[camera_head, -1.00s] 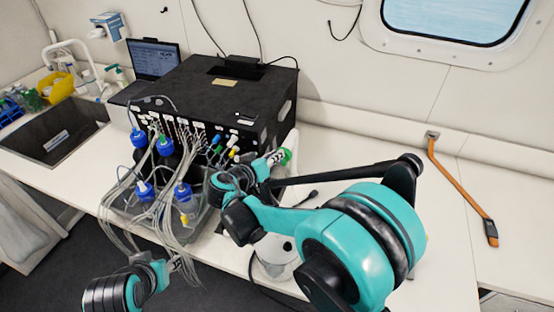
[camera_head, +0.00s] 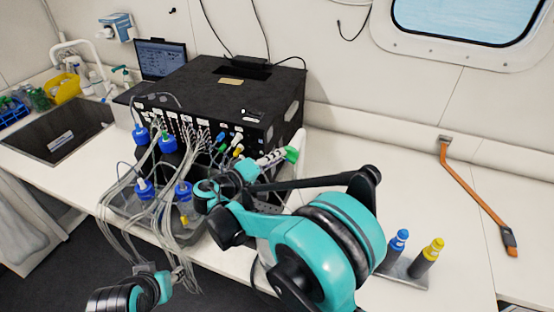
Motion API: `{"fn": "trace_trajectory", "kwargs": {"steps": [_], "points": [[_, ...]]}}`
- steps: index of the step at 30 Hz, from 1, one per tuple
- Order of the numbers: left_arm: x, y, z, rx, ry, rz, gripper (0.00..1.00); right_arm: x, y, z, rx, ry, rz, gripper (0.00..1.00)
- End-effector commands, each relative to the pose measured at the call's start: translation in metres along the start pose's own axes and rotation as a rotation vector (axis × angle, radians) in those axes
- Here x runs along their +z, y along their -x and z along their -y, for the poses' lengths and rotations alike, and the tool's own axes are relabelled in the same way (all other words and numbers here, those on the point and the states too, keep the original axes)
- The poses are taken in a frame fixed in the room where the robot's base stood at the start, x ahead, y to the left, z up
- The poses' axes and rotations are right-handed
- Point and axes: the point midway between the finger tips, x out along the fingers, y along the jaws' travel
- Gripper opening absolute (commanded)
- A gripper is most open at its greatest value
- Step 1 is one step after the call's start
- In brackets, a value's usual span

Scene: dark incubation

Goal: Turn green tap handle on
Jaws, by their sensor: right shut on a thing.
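A bright green piece (camera_head: 291,154), which looks like the green tap handle, shows beside the right side of the black box. My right gripper (camera_head: 274,158) reaches it from the left, with its fingers shut on it. The contact is small, and what the green piece is mounted on is hidden. My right arm crosses in front of the bench. My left gripper (camera_head: 184,278) is low in the picture, just below the hanging tubes. Its fingers are too small and cluttered to tell whether they are open.
The black box (camera_head: 215,95) has many tubes running to blue-capped bottles (camera_head: 145,189). A blue-topped cylinder (camera_head: 398,240) and a yellow-topped cylinder (camera_head: 432,250) stand at right. A sink (camera_head: 60,140) is at left.

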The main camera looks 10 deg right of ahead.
Motion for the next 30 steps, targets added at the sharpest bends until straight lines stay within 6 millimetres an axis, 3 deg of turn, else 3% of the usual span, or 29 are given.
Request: {"fn": "trace_trajectory", "kwargs": {"steps": [16,19,30], "points": [[0.0013,-0.0019,0.0,0.0,0.0,0.0,0.4,0.0,0.0003,0.0015,0.009,0.025,-0.001,0.0],[0.0013,-0.0019,0.0,0.0,0.0,0.0,0.4,0.0,0.0002,0.0015,0.009,0.025,-0.001,0.32],[0.0013,-0.0018,0.0,0.0,0.0,0.0,0.4,-0.0002,0.004,0.0012,0.009,0.024,-0.001,0.32]]}}
